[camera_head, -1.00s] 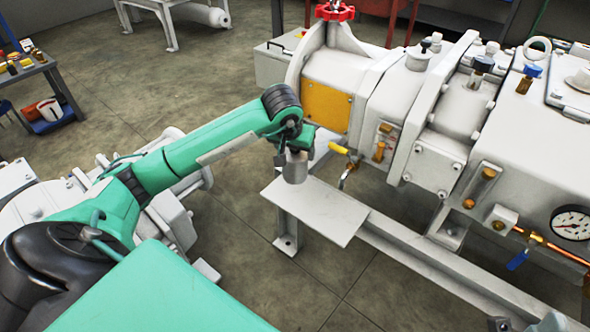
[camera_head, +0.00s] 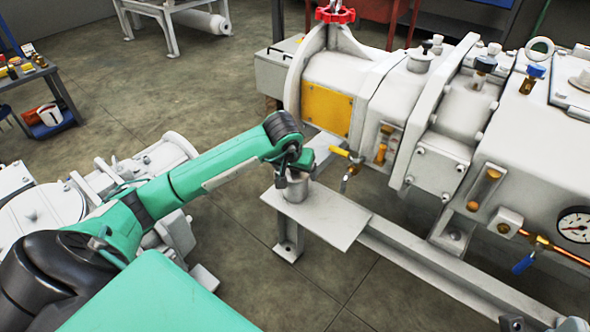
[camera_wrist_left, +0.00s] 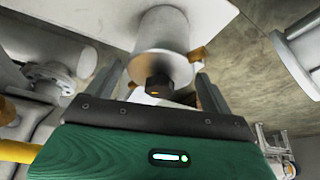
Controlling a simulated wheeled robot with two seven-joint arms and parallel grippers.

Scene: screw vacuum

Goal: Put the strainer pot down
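The strainer pot (camera_head: 297,188), a small grey metal cylinder, stands upright on the pale flat shelf plate (camera_head: 335,218) beside the vacuum machine. My left gripper (camera_head: 293,173) is at the pot's top, partly hiding it. In the left wrist view, the pot (camera_wrist_left: 160,32) shows beyond the fingers, with a dark knob on its near end and brass-coloured parts at its sides. The left gripper's fingers (camera_wrist_left: 160,80) are spread, one on each side of the knob, with gaps visible. My right gripper is not identifiable in view.
The large white vacuum machine (camera_head: 450,110) stands close behind and right of the plate. A yellow-handled valve (camera_head: 341,152) sticks out near the pot. A beam (camera_head: 430,265) runs right from the plate.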

